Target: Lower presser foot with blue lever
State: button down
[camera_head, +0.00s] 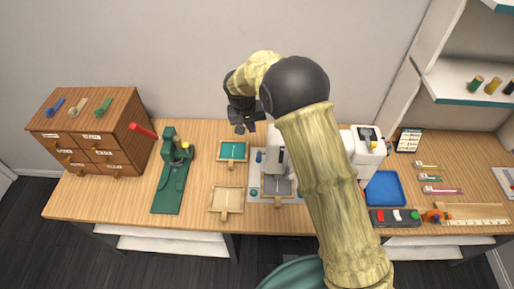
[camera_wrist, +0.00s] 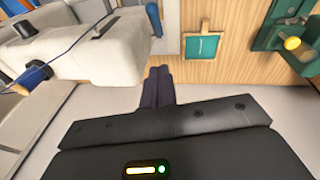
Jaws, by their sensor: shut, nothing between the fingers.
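A white sewing machine (camera_head: 365,150) stands on the wooden table, its middle hidden behind my arm. In the wrist view its white body (camera_wrist: 100,50) fills the upper left. A small blue lever (camera_wrist: 153,20) shows by the end of its head, and a blue part also shows there in the head view (camera_head: 259,156). The presser foot cannot be made out. My gripper (camera_head: 243,126) is above the back of the table, left of the machine's head. In the wrist view its dark fingers (camera_wrist: 158,82) are together and empty, apart from the lever.
A green press (camera_head: 172,180) with a red handle stands left. A teal-filled tray (camera_head: 233,161) and a wooden tray (camera_head: 226,199) lie between it and the machine. A drawer cabinet (camera_head: 90,130) is far left, a blue tray (camera_head: 384,188) right.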

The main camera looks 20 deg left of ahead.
jog(key=p, duration=0.4)
send_over(259, 154)
jog(key=a, duration=0.2)
jog(key=s+a+x, duration=0.1)
jog(key=s+x, duration=0.1)
jog(key=x, duration=0.5)
jog(key=f, duration=0.1)
jog(key=d+f+p, duration=0.2)
jog(key=shift+s+f, duration=0.35)
jog(key=shift+f, duration=0.35)
jog(key=shift+a+f+b, duration=0.1)
jog(key=shift+f+b, duration=0.1)
jog(key=shift+b, duration=0.35)
jog(key=shift+t, duration=0.3)
jog(key=shift+s+r+b, duration=0.1)
jog(key=shift+s+b, duration=0.1)
jog(key=shift+b, duration=0.2)
jog(key=shift+d, duration=0.25)
